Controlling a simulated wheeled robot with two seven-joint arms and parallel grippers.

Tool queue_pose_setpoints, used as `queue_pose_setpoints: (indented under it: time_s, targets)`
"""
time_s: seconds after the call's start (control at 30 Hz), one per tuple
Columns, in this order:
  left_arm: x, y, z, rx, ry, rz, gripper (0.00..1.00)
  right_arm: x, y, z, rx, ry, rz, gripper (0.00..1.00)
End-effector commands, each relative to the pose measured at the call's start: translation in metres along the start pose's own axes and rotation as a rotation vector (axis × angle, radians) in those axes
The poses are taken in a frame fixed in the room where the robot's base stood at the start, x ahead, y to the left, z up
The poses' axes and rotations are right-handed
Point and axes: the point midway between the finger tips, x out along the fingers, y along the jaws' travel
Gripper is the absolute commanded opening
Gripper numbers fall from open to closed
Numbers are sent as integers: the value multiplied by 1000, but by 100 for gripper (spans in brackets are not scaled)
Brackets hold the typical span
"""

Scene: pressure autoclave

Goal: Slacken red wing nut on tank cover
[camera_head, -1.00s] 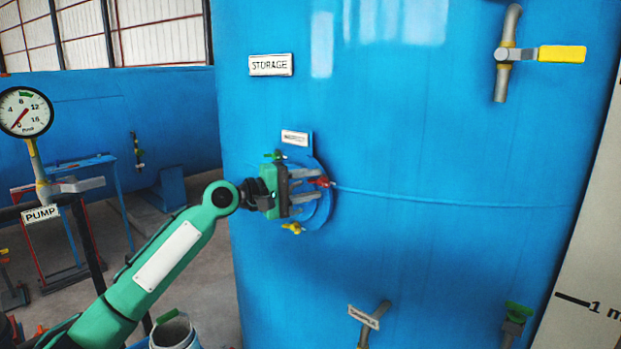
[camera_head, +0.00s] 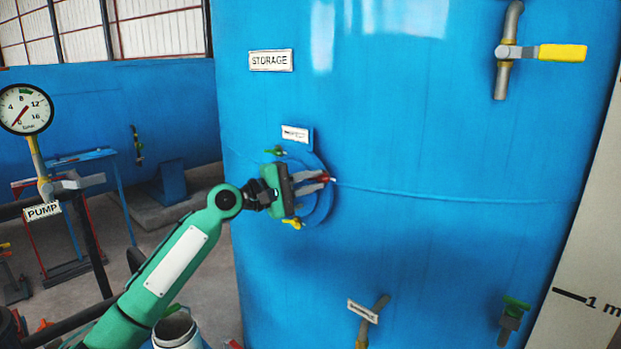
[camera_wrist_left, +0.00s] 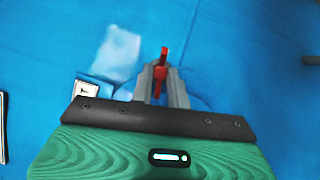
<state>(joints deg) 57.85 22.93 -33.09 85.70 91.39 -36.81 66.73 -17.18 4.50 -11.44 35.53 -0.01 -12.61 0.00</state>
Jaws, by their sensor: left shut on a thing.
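The round blue tank cover (camera_head: 321,208) sits on the front of the large blue tank (camera_head: 420,240). The red wing nut (camera_head: 325,178) is at the cover's right edge. My left gripper (camera_head: 322,182) reaches in from the left, in front of the cover. Its two grey fingers are closed on the red wing nut, which also shows between the fingertips in the left wrist view (camera_wrist_left: 163,65). A green wing nut (camera_head: 274,152) is at the cover's upper left and a yellow one (camera_head: 292,223) at its lower left. My right gripper is not in view.
A STORAGE sign (camera_head: 271,60) and a small label (camera_head: 296,134) are above the cover. A yellow-handled valve (camera_head: 545,53) is at the upper right. A pipe with a tag (camera_head: 366,312) and a green-handled valve (camera_head: 512,312) stick out below. A pressure gauge (camera_head: 25,109) stands at the left.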

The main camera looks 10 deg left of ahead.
Motion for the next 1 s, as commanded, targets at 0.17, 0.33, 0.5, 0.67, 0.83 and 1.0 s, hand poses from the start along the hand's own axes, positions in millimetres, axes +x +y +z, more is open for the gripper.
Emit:
queue_pose_setpoints:
  time_s: [0.17,0.33,0.5,0.67,0.83,1.0]
  targets:
    - [0,-1,1,-55,-2,20,0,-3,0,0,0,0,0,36]
    - [0,-1,0,-55,-2,20,0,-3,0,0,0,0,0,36]
    - [0,-1,0,-54,-1,20,34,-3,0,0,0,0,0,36]
    - [0,-1,0,-54,-1,21,38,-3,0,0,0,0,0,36]
    - [-1,-1,0,-53,0,21,38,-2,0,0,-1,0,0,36]
    - [-20,-5,-1,-52,1,21,38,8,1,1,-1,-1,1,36]
